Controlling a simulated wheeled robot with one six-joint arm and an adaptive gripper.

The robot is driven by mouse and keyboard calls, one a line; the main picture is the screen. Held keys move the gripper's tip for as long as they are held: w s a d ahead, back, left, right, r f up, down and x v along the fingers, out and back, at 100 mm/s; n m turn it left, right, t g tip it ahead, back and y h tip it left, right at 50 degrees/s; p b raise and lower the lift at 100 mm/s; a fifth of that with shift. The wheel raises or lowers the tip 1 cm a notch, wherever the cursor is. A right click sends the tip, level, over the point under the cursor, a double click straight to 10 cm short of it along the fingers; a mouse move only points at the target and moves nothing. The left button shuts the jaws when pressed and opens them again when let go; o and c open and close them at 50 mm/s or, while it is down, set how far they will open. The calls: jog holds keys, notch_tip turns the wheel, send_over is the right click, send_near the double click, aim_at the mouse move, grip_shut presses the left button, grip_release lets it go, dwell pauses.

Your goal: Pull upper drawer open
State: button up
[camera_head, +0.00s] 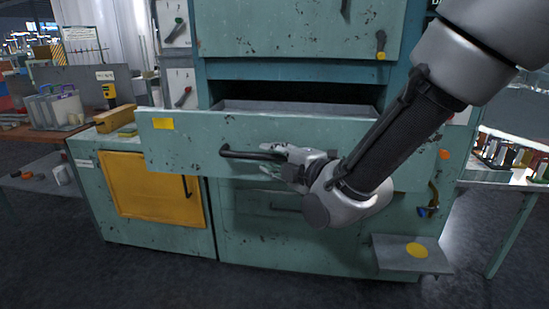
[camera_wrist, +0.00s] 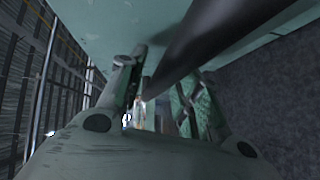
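The upper drawer (camera_head: 205,135) is the wide, worn green front with a yellow label at its left. It stands out from the cabinet, and part of its grey inside shows behind the front. Its dark bar handle (camera_head: 240,154) is at the middle of the front. My gripper (camera_head: 279,160) is at the right end of the handle, with its fingers apart above and below the bar. In the wrist view the handle (camera_wrist: 205,40) runs between the two fingers of my gripper (camera_wrist: 160,90). Contact with the bar is not clear.
Below left is a yellow cabinet door (camera_head: 150,190). A lower drawer (camera_head: 290,230) is under the open one. A small grey step (camera_head: 395,255) with a yellow dot juts out at lower right. Cluttered tables stand on both sides. The dark floor in front is clear.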

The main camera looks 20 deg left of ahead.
jog(key=v, duration=0.7)
jog(key=shift+d, duration=0.15)
jog(key=shift+s+d, duration=0.1)
dwell(0.4)
